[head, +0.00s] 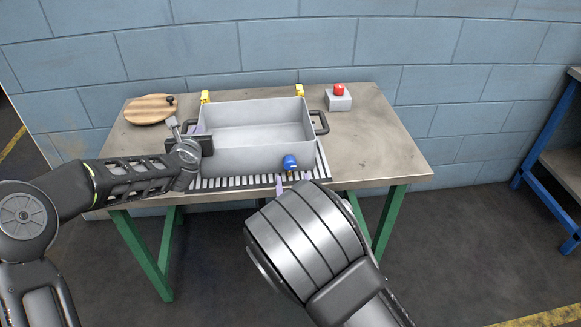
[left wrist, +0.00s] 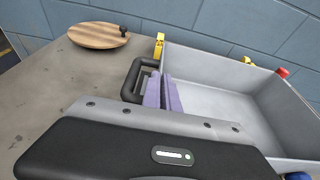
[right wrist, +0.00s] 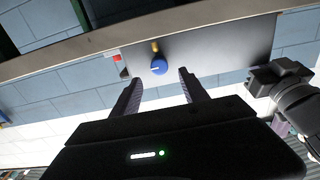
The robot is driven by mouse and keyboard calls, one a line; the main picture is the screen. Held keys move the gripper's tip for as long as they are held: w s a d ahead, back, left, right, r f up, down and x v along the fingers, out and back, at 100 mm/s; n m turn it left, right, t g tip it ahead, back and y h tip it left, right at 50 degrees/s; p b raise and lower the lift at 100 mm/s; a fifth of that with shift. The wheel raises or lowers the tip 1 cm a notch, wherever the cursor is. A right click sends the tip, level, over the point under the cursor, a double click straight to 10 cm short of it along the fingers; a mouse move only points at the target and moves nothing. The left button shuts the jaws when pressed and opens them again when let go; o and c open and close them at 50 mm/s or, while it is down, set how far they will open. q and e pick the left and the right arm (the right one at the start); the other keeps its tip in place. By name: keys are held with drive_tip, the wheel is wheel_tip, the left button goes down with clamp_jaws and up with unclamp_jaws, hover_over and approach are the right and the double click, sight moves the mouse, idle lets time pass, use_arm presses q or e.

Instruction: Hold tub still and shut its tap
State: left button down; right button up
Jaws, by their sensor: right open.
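The grey open tub (head: 262,158) sits on a slatted rack on the table. Its tap has a blue knob (head: 290,162) low on the front wall, towards the right; the knob and its brass stem also show in the right wrist view (right wrist: 159,67). My left gripper (left wrist: 163,92) is at the tub's left wall beside the black left handle (left wrist: 133,78). Its purple fingers are close together, apparently with the wall between them. My right gripper (right wrist: 160,75) is open and empty, its fingertips just short of the knob, one to each side.
A round wooden board (head: 150,109) lies at the table's back left. A grey box with a red button (head: 339,89) stands right of the tub. The table's right side (head: 385,140) is clear.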

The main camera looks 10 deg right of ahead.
sight(290, 166)
drive_tip(key=w, duration=0.6)
drive_tip(key=shift+w, duration=0.2)
drive_tip(key=shift+c, duration=0.2)
clamp_jaws()
